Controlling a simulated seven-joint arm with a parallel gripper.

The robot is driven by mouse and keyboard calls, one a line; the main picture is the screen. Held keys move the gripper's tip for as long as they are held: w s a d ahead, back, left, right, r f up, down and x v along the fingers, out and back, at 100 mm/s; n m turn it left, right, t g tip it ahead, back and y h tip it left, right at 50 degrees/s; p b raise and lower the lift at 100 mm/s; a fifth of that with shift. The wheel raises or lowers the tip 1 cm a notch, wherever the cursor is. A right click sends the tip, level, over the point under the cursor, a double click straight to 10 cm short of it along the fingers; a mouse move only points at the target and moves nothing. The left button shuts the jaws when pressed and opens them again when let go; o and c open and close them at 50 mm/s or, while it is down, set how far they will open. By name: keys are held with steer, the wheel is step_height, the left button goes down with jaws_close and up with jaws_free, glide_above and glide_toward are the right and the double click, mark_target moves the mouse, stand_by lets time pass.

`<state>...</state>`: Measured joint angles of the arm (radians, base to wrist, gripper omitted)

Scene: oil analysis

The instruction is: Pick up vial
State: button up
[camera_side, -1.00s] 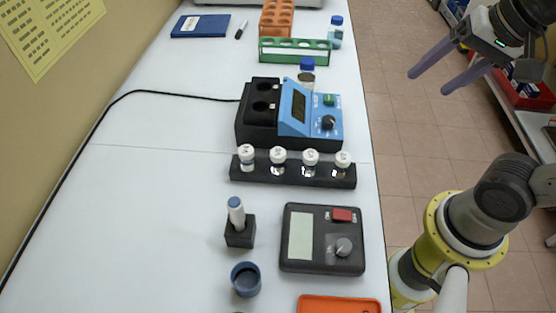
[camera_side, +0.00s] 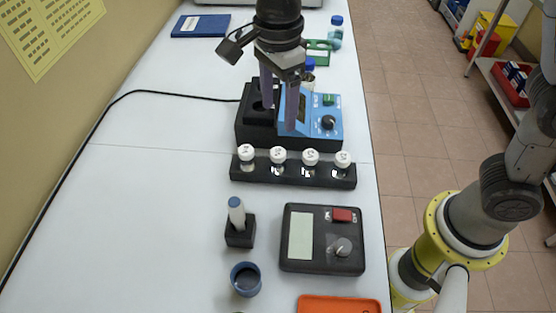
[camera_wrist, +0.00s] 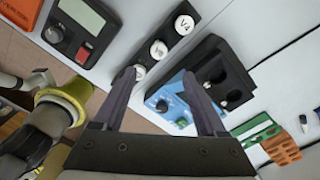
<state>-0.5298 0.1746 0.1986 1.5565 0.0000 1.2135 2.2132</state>
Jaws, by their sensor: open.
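Several white-capped vials (camera_side: 278,157) stand upright in a row in a black rack (camera_side: 292,177) in the side view. In the wrist view, labelled caps show, one reading V4 (camera_wrist: 184,24) and another beside it (camera_wrist: 158,49). A further cap (camera_wrist: 138,72) is partly hidden by a finger. My gripper (camera_side: 279,115) is open and empty, pointing down above the blue and black device, just behind the rack in the side view. Its two fingers also show in the wrist view (camera_wrist: 160,76), apart from each other.
The blue and black device (camera_side: 318,122) with two wells stands behind the rack. A black meter (camera_side: 322,240), a pen-like item in a holder (camera_side: 238,222) and a dark blue cup (camera_side: 245,279) stand in front. The table's left side is clear apart from a cable (camera_side: 85,145).

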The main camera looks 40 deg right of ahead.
mark_target(279, 151)
step_height(279, 151, down, 13)
steer(key=shift+s+f, duration=0.1)
stand_by(0.5)
jaws_close()
